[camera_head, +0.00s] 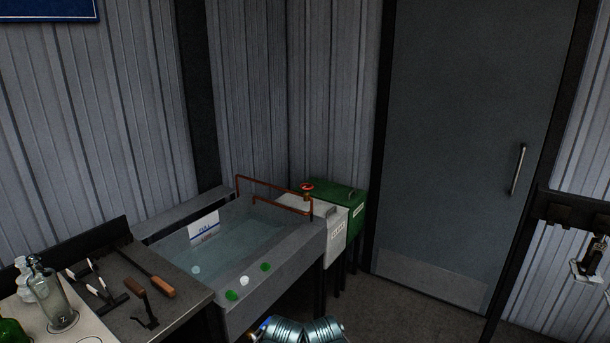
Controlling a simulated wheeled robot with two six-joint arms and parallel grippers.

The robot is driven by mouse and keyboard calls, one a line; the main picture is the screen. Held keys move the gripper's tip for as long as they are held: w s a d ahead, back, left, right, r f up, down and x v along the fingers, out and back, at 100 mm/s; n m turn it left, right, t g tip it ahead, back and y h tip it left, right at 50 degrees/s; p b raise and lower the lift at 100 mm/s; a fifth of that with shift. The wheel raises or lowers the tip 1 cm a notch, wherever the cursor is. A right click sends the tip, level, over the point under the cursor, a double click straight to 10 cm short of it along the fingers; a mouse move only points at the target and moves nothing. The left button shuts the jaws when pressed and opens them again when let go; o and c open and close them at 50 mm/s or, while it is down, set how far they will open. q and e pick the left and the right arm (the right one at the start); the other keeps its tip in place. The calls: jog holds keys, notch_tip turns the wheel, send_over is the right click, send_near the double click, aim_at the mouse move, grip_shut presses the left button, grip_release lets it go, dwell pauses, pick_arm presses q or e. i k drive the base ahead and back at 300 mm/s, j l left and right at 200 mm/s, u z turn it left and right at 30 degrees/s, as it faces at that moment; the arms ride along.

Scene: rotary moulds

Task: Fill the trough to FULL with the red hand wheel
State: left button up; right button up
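The grey trough (282,274) stands against the corrugated wall, left of centre. It holds clear, bluish water (240,243); the level looks below the rim. A white plate (204,229) with a blue line and small lettering, apparently FULL, stands inside at its back left; I cannot read the exact level against it. The red hand wheel (307,187) sits on top of a copper pipe (270,192) at the trough's back right corner. Nothing touches the wheel. Neither of my grippers shows; a metallic part at the bottom centre looks like my own arm.
Green and white bins (337,231) stand close right of the trough. Left is a bench (185,291) with tools and glass bottles (56,298). Green and white pieces (244,281) lie along the trough's front. A grey door (460,130) is behind clear floor. A dark frame stands far right.

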aim_at(306, 188)
jog(key=i+l, duration=0.1)
jog(key=i, duration=0.8)
jog(key=i+l, duration=0.1)
jog(key=i, duration=0.85)
jog(key=j+u, duration=0.05)
